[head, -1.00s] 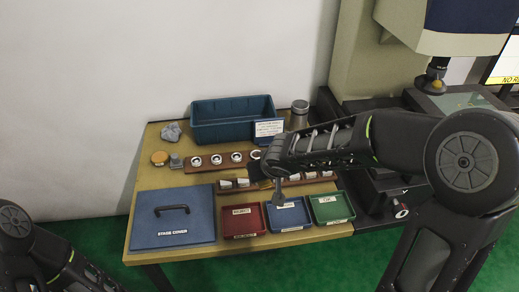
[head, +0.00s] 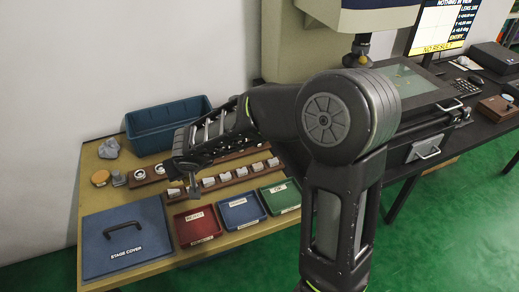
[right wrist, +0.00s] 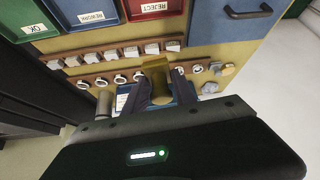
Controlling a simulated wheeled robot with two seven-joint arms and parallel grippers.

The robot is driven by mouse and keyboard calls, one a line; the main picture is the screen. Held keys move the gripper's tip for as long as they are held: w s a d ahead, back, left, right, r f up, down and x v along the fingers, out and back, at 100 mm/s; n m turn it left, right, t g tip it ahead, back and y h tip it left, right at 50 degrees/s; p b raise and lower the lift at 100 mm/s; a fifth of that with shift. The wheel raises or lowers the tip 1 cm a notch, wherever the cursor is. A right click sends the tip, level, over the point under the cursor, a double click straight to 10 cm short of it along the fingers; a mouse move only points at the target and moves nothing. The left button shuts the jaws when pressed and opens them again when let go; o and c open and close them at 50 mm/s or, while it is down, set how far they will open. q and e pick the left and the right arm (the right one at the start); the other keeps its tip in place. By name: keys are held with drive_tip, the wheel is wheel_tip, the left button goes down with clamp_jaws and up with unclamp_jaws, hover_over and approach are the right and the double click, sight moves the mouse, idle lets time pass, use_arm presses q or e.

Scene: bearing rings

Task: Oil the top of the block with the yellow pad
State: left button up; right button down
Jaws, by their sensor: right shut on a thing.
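A round orange-yellow pad (head: 100,177) lies on the left of the table in the head view. A small grey block (head: 118,178) stands beside it, to its right. My right gripper (head: 190,188) is above the front rack, to the right of the block and pad. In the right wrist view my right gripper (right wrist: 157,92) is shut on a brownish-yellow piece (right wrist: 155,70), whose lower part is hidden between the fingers. The head view does not show that piece clearly. My left gripper is out of view.
Red (head: 197,226), blue (head: 240,210) and green (head: 281,196) trays stand at the front. The blue stage cover (head: 125,240) lies front left. A blue bin (head: 165,122) and grey cloth (head: 109,148) are behind.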

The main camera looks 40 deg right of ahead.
drive_tip(key=d+f+m+g+h+b, duration=0.1)
drive_tip(key=d+f+m+g+b, duration=0.1)
drive_tip(key=d+m, duration=0.3)
drive_tip(key=d+f+m+g+h+b, duration=0.2)
drive_tip(key=d+m+b, duration=0.3)
drive_tip(key=d, duration=0.8)
drive_tip(key=d+f+m+g+h+b, duration=0.2)
drive_tip(key=d+m, duration=0.3)
drive_tip(key=d, duration=0.4)
drive_tip(key=shift+w+f+m+b, duration=0.25)
drive_tip(key=shift+f+m+b, duration=0.15)
drive_tip(key=shift+f+b, duration=0.4)
